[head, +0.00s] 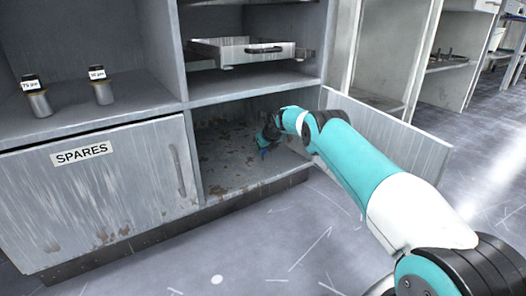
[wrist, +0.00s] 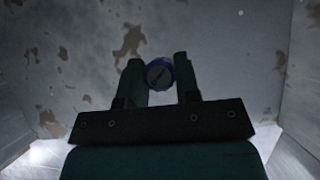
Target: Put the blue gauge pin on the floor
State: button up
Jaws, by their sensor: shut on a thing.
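My gripper (head: 266,141) reaches into the open lower right compartment (head: 219,178) of the grey cabinet, near its stained floor. In the wrist view my gripper (wrist: 158,76) is shut on the blue gauge pin (wrist: 159,73). The pin's round pale end with a small dark mark faces the camera, with a blue rim around it. In the head view a small bit of blue shows at the fingertips, and my arm hides most of the rest. I cannot tell whether the pin touches the compartment floor.
The compartment's door (head: 390,135) stands open at the right, beside my arm. A closed door labelled SPARES (head: 90,200) is at the left. Two small labelled canisters (head: 39,102) stand on the shelf above it. A drawer tray (head: 240,52) sits above. The room floor (head: 300,240) in front is clear.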

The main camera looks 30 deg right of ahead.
jog(key=o, duration=0.9)
jog(key=shift+s+r+p, duration=0.2)
jog(key=shift+r+p, duration=0.35)
jog(key=shift+p+v, duration=3.95)
jog(key=shift+v, duration=1.55)
jog(key=shift+s+f, duration=0.1)
jog(key=shift+s, duration=0.05)
